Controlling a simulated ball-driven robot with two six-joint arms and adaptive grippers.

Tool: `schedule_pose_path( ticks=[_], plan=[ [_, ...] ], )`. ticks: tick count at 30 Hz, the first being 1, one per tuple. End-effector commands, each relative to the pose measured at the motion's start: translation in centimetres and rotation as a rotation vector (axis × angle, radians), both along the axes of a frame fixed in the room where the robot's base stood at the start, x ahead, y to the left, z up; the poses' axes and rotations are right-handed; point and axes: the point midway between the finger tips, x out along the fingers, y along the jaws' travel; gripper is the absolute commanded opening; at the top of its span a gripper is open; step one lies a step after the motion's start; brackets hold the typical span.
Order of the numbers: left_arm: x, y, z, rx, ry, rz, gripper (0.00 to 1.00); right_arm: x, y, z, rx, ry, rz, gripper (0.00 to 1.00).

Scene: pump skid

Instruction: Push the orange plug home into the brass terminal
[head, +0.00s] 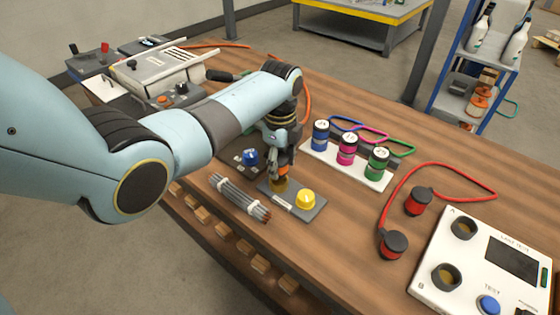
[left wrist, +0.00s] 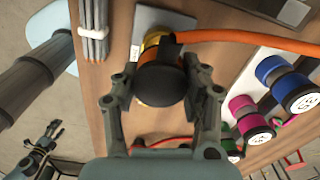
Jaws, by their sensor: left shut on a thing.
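My left gripper (head: 282,160) is shut on the orange plug (head: 283,170) above the grey plate (head: 309,207). In the left wrist view, the fingers (left wrist: 161,100) hold the plug's dark body (left wrist: 160,84) from both sides. Its orange cable (left wrist: 240,40) runs off to the right. My right gripper (left wrist: 42,142) seems to show, small, in the left wrist view.
A bundle of grey rods (head: 240,197) lies close to the left. Blue, magenta and green plugs (head: 347,148) stand on a white rack to the right. Red plugs (head: 393,244) and a white tester (head: 480,265) are farther right.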

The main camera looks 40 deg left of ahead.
Motion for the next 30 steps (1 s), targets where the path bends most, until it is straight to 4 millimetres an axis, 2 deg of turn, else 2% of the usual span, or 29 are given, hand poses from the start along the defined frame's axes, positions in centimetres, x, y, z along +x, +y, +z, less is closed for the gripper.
schedule_pose_path(
  ticks=[30],
  plan=[
    [0.0, 0.0, -2.0, 0.000, 0.000, 0.000, 0.06, 0.0, -0.4, -1.2, -0.004, 0.000, 0.002, 0.62]
  ],
)
